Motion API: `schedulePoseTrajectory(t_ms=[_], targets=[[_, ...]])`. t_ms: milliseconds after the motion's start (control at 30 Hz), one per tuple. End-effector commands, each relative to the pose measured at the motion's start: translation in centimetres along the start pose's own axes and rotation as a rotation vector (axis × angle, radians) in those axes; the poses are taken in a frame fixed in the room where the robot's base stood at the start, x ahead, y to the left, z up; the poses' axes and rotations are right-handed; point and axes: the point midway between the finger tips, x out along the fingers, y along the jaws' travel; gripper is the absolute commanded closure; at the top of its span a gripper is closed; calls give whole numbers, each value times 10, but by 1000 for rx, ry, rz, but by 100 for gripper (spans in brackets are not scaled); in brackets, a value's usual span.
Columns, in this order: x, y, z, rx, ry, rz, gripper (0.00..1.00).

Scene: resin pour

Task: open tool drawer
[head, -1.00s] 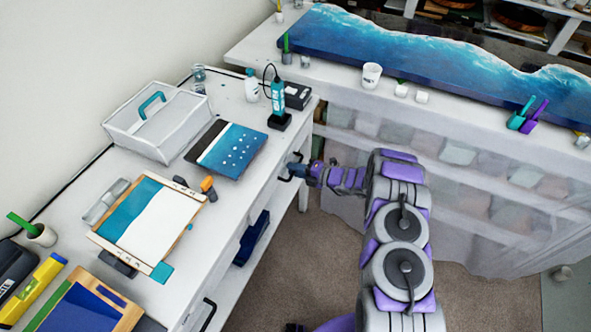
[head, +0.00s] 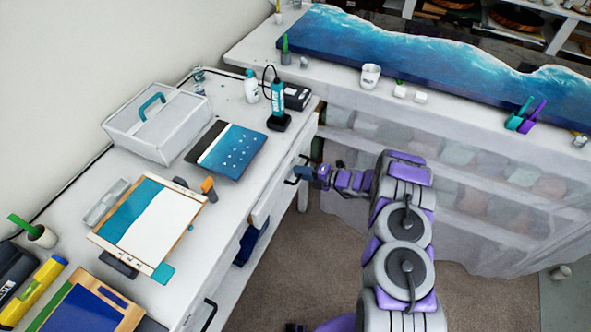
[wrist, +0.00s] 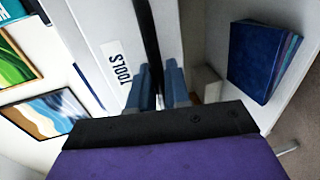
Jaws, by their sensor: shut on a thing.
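The tool drawer (head: 268,200) is in the front of the white workbench, and its front stands a little out from the bench. In the wrist view its white front (wrist: 95,30) carries an upside-down "TOOLS" label (wrist: 119,68). The dark bar handle (wrist: 148,35) runs between my two blue fingers. My gripper (head: 301,173) is shut on this handle, and it also shows in the wrist view (wrist: 160,85). The drawer's inside cannot be made out.
A lower handle (head: 209,314) shows nearer on the bench. Blue books (wrist: 262,62) stand on the open shelf below. A white toolbox (head: 158,122), a blue panel (head: 232,150) and a cordless tool (head: 278,105) are on the benchtop. The brown floor (head: 285,270) beside the bench is clear.

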Motion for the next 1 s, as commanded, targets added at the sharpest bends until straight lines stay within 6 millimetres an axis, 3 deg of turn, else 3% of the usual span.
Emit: schedulePoseTrajectory(t_ms=[600,800,1000], targets=[[-150,-34,-2,7,0,-7,100],[-181,-42,-2,5,1,-9,100],[-197,-46,-2,6,3,-9,100]])
